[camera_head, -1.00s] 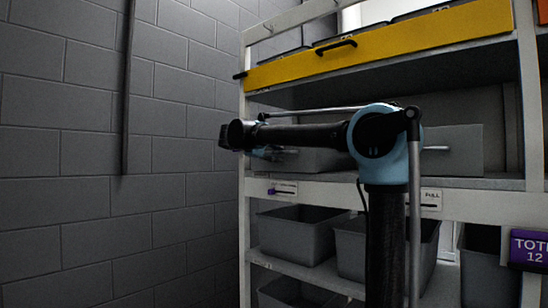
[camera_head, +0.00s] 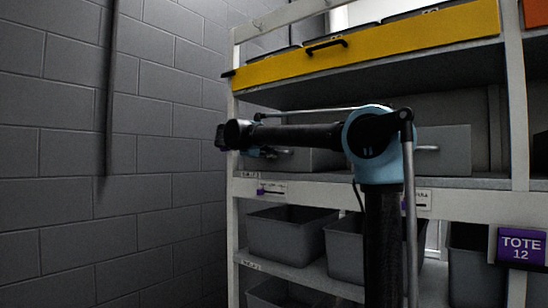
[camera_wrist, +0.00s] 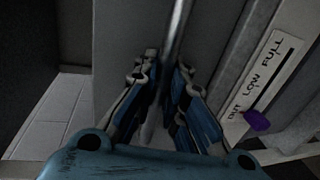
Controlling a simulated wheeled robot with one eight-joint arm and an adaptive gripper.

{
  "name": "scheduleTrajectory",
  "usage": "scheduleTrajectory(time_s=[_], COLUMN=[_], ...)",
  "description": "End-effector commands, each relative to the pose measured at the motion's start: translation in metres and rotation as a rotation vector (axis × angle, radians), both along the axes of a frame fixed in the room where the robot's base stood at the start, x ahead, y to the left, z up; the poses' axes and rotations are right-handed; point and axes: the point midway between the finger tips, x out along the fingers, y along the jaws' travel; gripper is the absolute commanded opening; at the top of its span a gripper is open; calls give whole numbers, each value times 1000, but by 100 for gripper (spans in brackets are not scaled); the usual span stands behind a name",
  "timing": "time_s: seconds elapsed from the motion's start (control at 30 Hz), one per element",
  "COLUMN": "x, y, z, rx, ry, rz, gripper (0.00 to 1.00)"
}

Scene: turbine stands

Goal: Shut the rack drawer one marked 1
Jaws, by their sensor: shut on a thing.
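A grey drawer (camera_head: 312,160) is on the rack's middle shelf, partly hidden behind my arm. No number 1 is readable on it. My gripper (camera_head: 262,152) is at the drawer's front, at the left of the rack. In the wrist view my gripper (camera_wrist: 160,78) has its blue-padded fingers closed around a metal bar handle (camera_wrist: 178,35), in front of a grey panel (camera_wrist: 125,35). The exact contact is dark. How far the drawer stands out cannot be told.
A second grey drawer (camera_head: 450,150) is to the right. A yellow drawer front (camera_head: 400,42) is above, with grey bins (camera_head: 285,235) below. A level label with a purple marker (camera_wrist: 256,120) is close right of my fingers. A block wall (camera_head: 60,160) stands left.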

Motion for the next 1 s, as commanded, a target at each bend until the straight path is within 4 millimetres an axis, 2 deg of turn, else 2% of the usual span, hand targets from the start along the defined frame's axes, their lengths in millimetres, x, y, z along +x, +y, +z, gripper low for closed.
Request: scheduleTrajectory(time_s=[0.1,0.37,0.4,0.5,1.0], x=[2,3,3,3,-5], y=[9,9,9,10,16], z=[-1,-1,-1,-1,1], rx=[2,1,1,0,1], ry=[3,2,1,1,1], rz=[14,15,15,16,20], gripper=[0,0,13,32,32])
